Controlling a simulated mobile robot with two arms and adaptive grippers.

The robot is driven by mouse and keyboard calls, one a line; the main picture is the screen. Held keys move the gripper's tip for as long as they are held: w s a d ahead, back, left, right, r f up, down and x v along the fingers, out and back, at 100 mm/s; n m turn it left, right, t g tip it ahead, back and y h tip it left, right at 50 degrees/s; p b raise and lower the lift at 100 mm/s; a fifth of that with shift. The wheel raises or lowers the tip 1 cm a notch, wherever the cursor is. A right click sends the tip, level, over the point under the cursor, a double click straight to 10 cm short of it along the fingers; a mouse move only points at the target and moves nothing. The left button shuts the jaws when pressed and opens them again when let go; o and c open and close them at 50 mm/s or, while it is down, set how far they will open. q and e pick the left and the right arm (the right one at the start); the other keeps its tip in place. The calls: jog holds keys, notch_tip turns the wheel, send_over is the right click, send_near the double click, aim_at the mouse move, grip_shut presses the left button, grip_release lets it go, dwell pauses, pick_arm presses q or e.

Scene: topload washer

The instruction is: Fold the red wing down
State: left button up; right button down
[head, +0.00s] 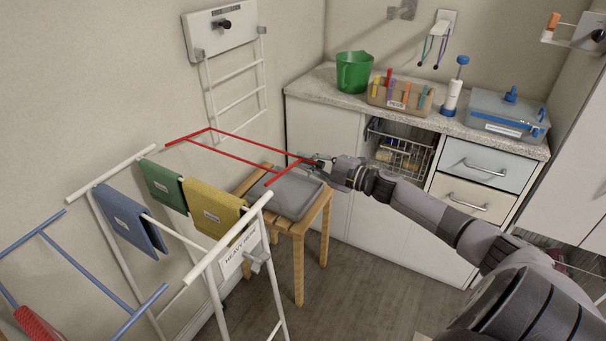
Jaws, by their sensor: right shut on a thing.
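The red wing (238,151) is a red rod frame at the far end of the white drying rack (194,267). It sticks out from the rack, roughly level, above a small wooden stool. My right gripper (318,162) is shut on the red wing near its outer right corner. The gripper's fingers partly hide that corner. My left gripper is not in view.
Blue (128,220), green (164,186) and yellow (213,208) cloths hang on the rack. A blue wing (76,259) extends at the near left. The wooden stool (298,230) with a grey tray (292,196) stands below the red wing. A counter (330,84) stands behind.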

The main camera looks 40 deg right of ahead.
jog(key=shift+d+r+n+p, duration=0.1)
jog(key=shift+r+n+p, duration=0.4)
jog(key=shift+r+n, duration=0.85)
jog(key=shift+r+n+p, duration=0.5)
jog(key=shift+r+n, duration=0.15)
jog(key=shift+r, duration=1.35)
jog(key=c, duration=1.7)
grip_release()
jog(key=shift+f, duration=0.1)
